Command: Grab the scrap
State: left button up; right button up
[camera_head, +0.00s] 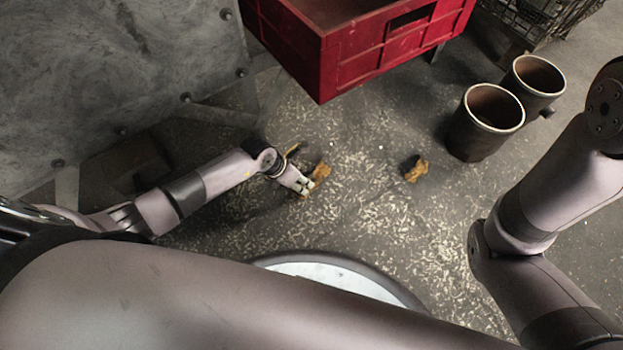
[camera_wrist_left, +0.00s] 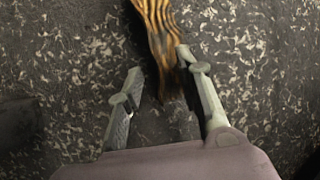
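A yellow-brown piece of scrap (camera_head: 321,171) lies on the floor at my left gripper (camera_head: 306,184). In the left wrist view the scrap (camera_wrist_left: 157,28) looks striped orange and dark, and its near end darkens. The left gripper (camera_wrist_left: 158,75) is open there, with its fingers apart. The scrap's near end reaches between the fingertips, close to the right-hand finger; I cannot tell if they touch. A second, smaller yellow-brown piece (camera_head: 415,169) lies on the floor to the right. My right arm shows at the right, but its gripper is out of view.
A red crate (camera_head: 352,55) stands beyond the left gripper. Two brown pots (camera_head: 483,125) (camera_head: 537,80) and a wire basket (camera_head: 545,15) are at the upper right. A grey metal panel (camera_head: 110,75) bounds the left. Speckled floor is clear between the scrap pieces.

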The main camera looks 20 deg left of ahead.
pick_arm(q)
grip_shut()
dwell(0.6)
